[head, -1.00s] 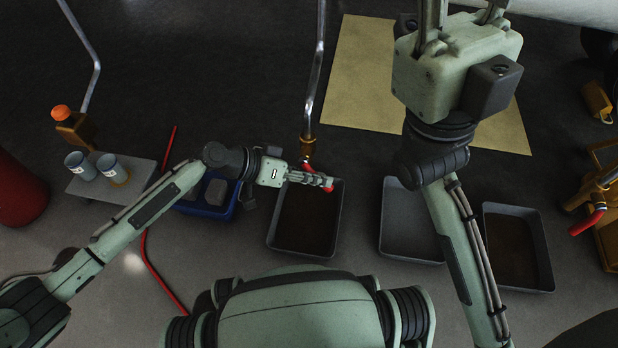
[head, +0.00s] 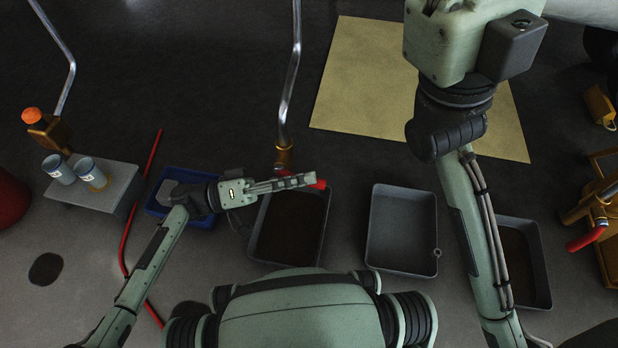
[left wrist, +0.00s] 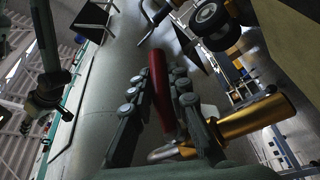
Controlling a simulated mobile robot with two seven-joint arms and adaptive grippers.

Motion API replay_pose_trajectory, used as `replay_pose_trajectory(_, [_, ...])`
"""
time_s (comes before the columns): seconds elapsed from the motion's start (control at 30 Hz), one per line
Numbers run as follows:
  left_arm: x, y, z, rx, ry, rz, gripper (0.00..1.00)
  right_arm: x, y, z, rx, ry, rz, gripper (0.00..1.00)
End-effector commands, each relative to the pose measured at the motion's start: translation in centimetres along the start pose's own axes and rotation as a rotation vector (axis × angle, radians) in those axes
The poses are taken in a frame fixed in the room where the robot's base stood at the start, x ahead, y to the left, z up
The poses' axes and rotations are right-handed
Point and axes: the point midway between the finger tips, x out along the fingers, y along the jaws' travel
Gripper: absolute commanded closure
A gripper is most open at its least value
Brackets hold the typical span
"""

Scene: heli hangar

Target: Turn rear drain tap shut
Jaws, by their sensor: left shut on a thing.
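A brass drain tap (head: 284,157) hangs at the lower end of a bent metal pipe, above a dark tray. Its red lever handle (head: 321,184) shows just past my fingertips. My left gripper (head: 300,181) is shut on this handle. In the left wrist view the red handle (left wrist: 160,90) lies between the two fingers, with the brass tap body (left wrist: 255,117) to the right. Fingers hide part of the handle in the head view. My right gripper's base (head: 465,40) is raised at the top; its fingers are cut off by the frame.
Trays stand on the floor: one under the tap (head: 290,235), a grey one (head: 400,230), and one behind my right arm (head: 525,262). A blue bin (head: 200,215) and a low stand with cans (head: 115,190) are left. Another red-handled tap (head: 585,240) is right.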

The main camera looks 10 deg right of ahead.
Motion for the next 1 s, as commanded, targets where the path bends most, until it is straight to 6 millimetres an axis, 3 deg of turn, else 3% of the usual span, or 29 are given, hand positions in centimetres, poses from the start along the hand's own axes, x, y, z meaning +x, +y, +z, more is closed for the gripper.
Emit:
replay_pose_trajectory(0.7, [-0.16,0.43,-0.23,-0.024,0.039,0.059,1.00,-0.01,-0.03,-0.01,0.000,0.001,0.000,0.60])
replay_pose_trajectory(0.73, [-0.15,0.44,-0.23,-0.024,0.039,0.059,0.80,-0.01,-0.03,-0.01,0.000,0.001,0.000,0.60])
replay_pose_trajectory(0.8, [-0.15,0.44,-0.23,-0.024,0.039,0.059,0.71,-0.01,-0.03,-0.01,0.000,0.001,0.000,0.60])
replay_pose_trajectory(0.9, [-0.17,0.41,-0.22,-0.024,0.038,0.058,0.62,-0.01,-0.03,-0.02,0.000,0.001,0.000,0.60])
replay_pose_trajectory(1.0, [-0.19,0.39,-0.21,-0.024,0.038,0.057,0.62,-0.01,-0.03,-0.02,0.000,0.001,0.000,0.60])
